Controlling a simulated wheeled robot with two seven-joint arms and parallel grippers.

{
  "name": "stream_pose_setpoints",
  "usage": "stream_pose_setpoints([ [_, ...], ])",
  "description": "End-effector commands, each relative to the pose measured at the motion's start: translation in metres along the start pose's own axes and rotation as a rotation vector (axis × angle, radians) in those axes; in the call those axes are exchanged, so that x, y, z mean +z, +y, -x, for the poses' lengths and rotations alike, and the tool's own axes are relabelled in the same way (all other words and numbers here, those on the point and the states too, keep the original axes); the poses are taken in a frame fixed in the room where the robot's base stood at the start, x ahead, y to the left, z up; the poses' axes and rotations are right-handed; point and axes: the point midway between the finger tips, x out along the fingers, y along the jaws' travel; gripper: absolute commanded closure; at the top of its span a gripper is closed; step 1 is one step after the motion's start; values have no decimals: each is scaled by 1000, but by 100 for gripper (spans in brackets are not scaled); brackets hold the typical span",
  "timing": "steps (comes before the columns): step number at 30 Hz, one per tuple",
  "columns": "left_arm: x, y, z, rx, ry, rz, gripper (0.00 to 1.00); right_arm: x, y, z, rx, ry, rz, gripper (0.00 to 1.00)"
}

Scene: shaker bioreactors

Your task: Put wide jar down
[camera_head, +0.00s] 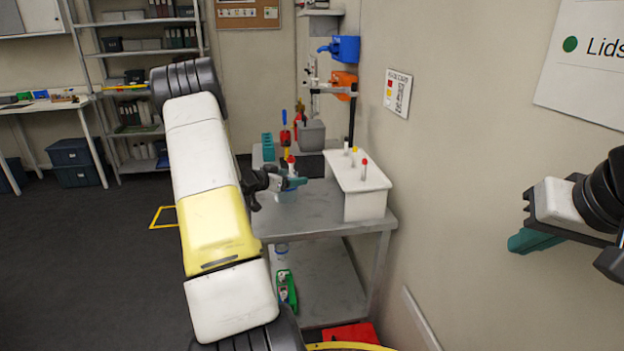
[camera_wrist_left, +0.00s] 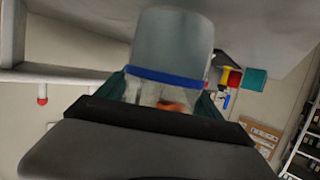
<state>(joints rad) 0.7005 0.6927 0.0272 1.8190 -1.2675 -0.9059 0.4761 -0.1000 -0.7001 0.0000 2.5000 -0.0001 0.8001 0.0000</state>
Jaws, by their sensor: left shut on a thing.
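The wide jar (camera_wrist_left: 172,45) fills the upper middle of the left wrist view. It is clear and greyish with a blue band, and something orange shows through it. In the head view the jar (camera_head: 287,196) is small and partly hidden by my left gripper (camera_head: 292,183). The teal fingers of my left gripper (camera_wrist_left: 163,92) are shut on the jar, one on each side. The jar is over the grey table (camera_head: 305,215); I cannot tell whether it touches the top. My right gripper (camera_head: 530,240) is at the right edge, away from the table; its opening cannot be made out.
A white rack (camera_head: 365,203) with several capped tubes stands right of the jar. A grey bin (camera_head: 311,134), a teal rack (camera_head: 268,147) and a stand (camera_head: 352,118) are behind. The table's front is mostly clear. A green tray (camera_head: 287,290) is on the lower shelf.

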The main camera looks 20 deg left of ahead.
Motion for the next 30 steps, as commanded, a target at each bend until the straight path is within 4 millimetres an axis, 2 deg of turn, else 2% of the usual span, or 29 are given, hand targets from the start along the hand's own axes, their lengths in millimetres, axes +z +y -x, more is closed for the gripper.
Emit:
stream_pose_setpoints([
  [3,12,0,-4,0,3,-1,77,0,0,0,0,0,0,100],
  [14,15,0,-5,0,3,-3,77,0,0,0,0,0,0,100],
  [15,16,0,-5,-1,2,-3,16,0,0,0,0,0,0,100],
  [17,15,0,-5,-1,2,-3,4,0,0,0,0,0,0,100],
  [18,15,0,-5,-1,1,-3,2,0,0,0,0,0,0,100],
  [28,13,0,-4,-1,2,-3,2,0,0,0,0,0,0,100],
  [30,12,-1,2,-2,1,-3,2,0,0,0,0,0,0,100],
])
